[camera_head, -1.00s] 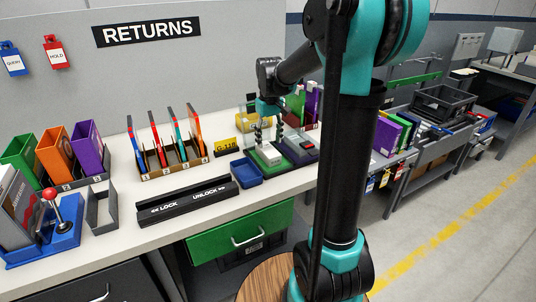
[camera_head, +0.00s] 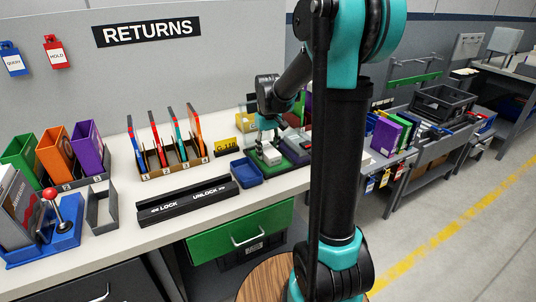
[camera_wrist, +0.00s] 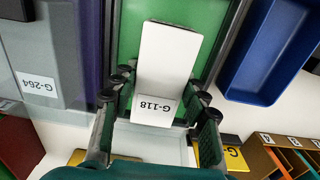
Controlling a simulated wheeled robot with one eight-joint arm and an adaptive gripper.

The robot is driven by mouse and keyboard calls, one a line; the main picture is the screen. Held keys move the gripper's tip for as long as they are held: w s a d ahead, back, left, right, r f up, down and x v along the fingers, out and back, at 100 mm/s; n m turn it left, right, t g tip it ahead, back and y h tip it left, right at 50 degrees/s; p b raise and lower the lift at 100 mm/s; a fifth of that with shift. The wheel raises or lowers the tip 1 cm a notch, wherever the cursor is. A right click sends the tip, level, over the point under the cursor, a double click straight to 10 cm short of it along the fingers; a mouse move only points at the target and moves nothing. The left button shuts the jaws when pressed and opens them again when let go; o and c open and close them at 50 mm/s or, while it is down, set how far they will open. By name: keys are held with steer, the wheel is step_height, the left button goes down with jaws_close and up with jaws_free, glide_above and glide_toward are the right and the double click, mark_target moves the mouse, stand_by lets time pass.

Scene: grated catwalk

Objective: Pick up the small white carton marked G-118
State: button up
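The small white carton marked G-118 (camera_wrist: 164,62) lies on a green tray (camera_wrist: 211,30) in the wrist view; its label reads upside down. In the head view the carton (camera_head: 270,156) shows on the green tray at the bench's right part. My gripper (camera_wrist: 161,88) is open, with one finger on each side of the carton's labelled end. Narrow gaps seem to show between fingers and carton, though contact is hard to judge. In the head view my gripper (camera_head: 268,136) is just above the carton, and its fingers are small.
A blue tray (camera_head: 246,172) lies left of the green tray. A grey holder marked G-264 (camera_wrist: 38,82) is on the other side. A yellow G-118 sign (camera_head: 227,146) stands behind. The LOCK/UNLOCK bar (camera_head: 187,200) lies along the front.

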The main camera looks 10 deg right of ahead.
steer(key=shift+c, duration=1.2)
steer(key=shift+r, duration=0.15)
